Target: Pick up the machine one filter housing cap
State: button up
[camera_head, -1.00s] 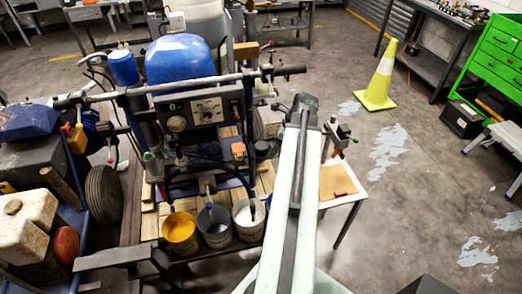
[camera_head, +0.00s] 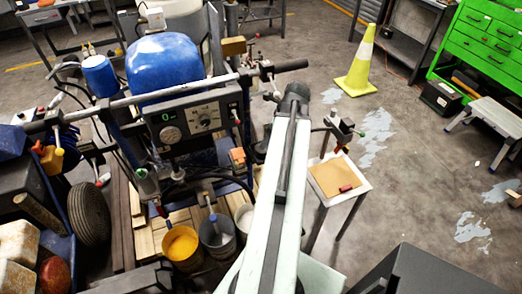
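A line striper (camera_head: 205,120) stands left of centre, with a blue rounded cover (camera_head: 165,68) and a grey control panel. A dark upright tube with a pale green fitting (camera_head: 146,185) is lower down. I cannot tell which part is the filter housing cap, or which machine is machine one. My pale arm reaches up from the bottom centre to a black joint, crossing in front of the machine's right side.
A second blue machine with a black wheel (camera_head: 88,212) is at the left edge. Yellow (camera_head: 181,244) and grey (camera_head: 217,238) paint buckets stand before the striper. A small white table (camera_head: 352,200), a yellow cone (camera_head: 358,70) and a green cabinet (camera_head: 490,45) are right.

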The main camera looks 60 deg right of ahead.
jog(key=shift+b+x, duration=0.6)
jog(key=shift+x, duration=0.5)
jog(key=shift+d+f+b, duration=0.1)
jog(key=shift+f+b, duration=0.25)
jog(key=shift+f, duration=0.05)
jog(key=b+x, duration=0.4)
jog(key=shift+s+f, duration=0.1)
jog(key=shift+f, duration=0.15)
jog(key=shift+r, duration=0.2)
jog(key=c, duration=1.1)
notch_tip(320, 180, up, 5)
jog(key=p, duration=0.4)
jog(key=shift+f+p, duration=0.2)
jog(key=shift+p, duration=0.15)
jog(key=s+d, duration=0.2)
jog(key=s, duration=0.7)
jog(key=s+d+f+b, duration=0.1)
jog(key=s+d, duration=0.1)
jog(key=s, duration=0.6)
jog(key=shift+s, duration=0.35)
jog(key=shift+s, duration=0.1)
